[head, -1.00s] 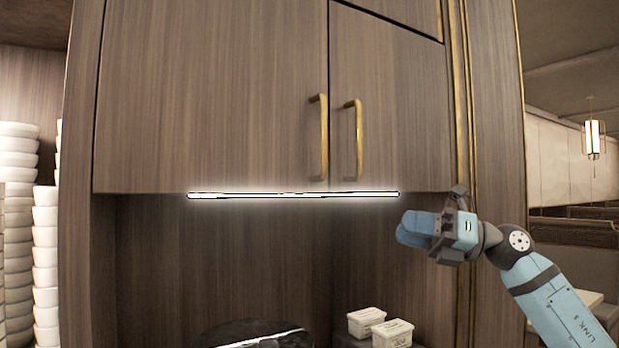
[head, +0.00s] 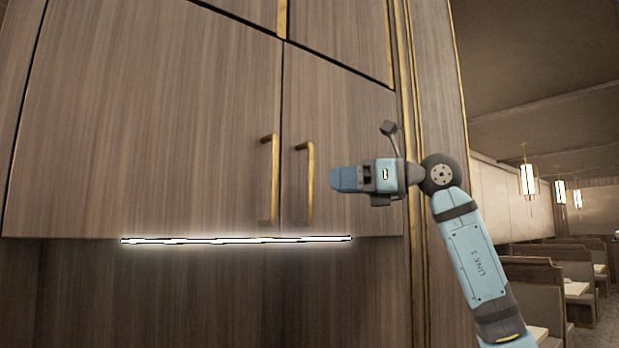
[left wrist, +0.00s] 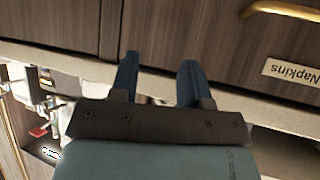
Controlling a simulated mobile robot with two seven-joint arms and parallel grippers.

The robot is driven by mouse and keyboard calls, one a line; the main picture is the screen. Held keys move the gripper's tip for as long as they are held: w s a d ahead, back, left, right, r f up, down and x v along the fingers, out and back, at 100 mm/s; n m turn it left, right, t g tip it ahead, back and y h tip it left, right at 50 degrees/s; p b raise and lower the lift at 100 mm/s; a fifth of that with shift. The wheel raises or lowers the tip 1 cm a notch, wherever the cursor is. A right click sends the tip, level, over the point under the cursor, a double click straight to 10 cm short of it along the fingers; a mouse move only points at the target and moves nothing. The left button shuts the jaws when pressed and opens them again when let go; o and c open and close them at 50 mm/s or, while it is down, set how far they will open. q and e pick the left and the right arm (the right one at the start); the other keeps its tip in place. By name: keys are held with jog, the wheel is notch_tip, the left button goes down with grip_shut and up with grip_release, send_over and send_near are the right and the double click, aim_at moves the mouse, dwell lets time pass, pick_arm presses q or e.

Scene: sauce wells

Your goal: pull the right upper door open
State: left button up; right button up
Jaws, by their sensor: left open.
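The right upper door (head: 345,110) is a brown wood panel, shut, with a vertical brass handle (head: 310,185) near its left edge. The left upper door (head: 150,120) beside it is also shut and has its own brass handle (head: 269,180). My right gripper (head: 336,179) is in front of the right door, just right of its handle, with its fingers pointing left. A gap shows between fingertips and handle in the picture; whether the fingers are parted I cannot tell. My left gripper (left wrist: 160,82) shows only in the left wrist view, its two fingers apart and empty.
A glowing light strip (head: 235,240) runs under the upper doors. In the left wrist view, a drawer front with a "Napkins" label (left wrist: 291,74) and a brass handle (left wrist: 285,10) lies near the left fingers. Booths (head: 535,270) stand far right.

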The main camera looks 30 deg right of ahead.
aim_at(311, 215)
jog(key=p+x, duration=0.1)
jog(key=x, duration=0.5)
jog(key=shift+w+a, duration=0.1)
jog(key=shift+a, duration=0.05)
jog(key=shift+c, duration=0.3)
grip_shut()
